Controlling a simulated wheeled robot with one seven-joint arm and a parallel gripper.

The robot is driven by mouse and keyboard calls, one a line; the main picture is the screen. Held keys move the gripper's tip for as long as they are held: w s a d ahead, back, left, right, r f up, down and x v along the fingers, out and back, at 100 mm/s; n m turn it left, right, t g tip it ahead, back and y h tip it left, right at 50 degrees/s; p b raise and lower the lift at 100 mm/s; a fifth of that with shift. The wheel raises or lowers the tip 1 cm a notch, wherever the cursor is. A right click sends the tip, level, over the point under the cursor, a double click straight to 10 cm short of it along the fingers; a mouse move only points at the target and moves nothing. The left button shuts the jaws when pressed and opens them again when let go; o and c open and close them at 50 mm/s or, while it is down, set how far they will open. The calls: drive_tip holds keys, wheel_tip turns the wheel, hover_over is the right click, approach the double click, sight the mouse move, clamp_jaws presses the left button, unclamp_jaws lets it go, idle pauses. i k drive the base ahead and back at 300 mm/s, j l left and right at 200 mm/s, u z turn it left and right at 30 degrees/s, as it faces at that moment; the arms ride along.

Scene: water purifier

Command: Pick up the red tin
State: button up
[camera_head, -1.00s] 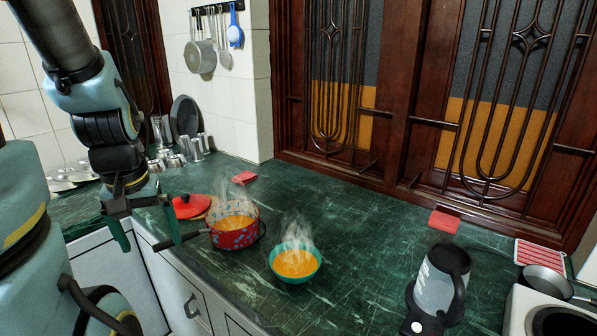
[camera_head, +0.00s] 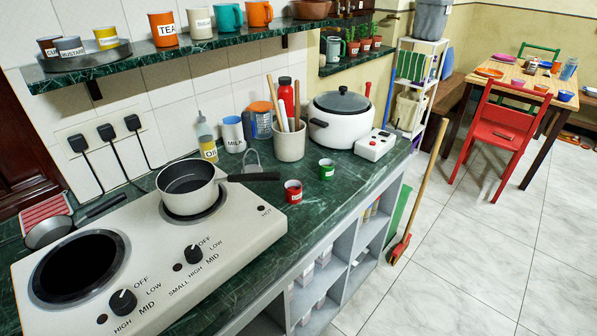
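A small red tin (camera_head: 293,191) with a pale label stands upright on the green marble counter (camera_head: 330,207), near its front edge. It is just right of the white hob and close to the handle end of the saucepan. A similar green tin (camera_head: 327,169) stands a little behind it to the right. My gripper is not in view, so its state does not show.
A saucepan (camera_head: 188,187) sits on the hob (camera_head: 225,232), its dark handle pointing right toward the tins. Behind stand a utensil crock (camera_head: 290,143), a milk canister (camera_head: 233,133) and a white cooker (camera_head: 340,122). A shelf (camera_head: 190,49) overhangs the back. A broom (camera_head: 420,190) leans beside the counter.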

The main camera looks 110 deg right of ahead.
sight(293, 188)
drive_tip(key=k+l+z, duration=0.3)
drive_tip(key=k+l, duration=0.3)
drive_tip(key=k+l+z, duration=0.25)
drive_tip(key=k+l, duration=0.25)
drive_tip(key=l, duration=0.2)
drive_tip(key=z, duration=0.65)
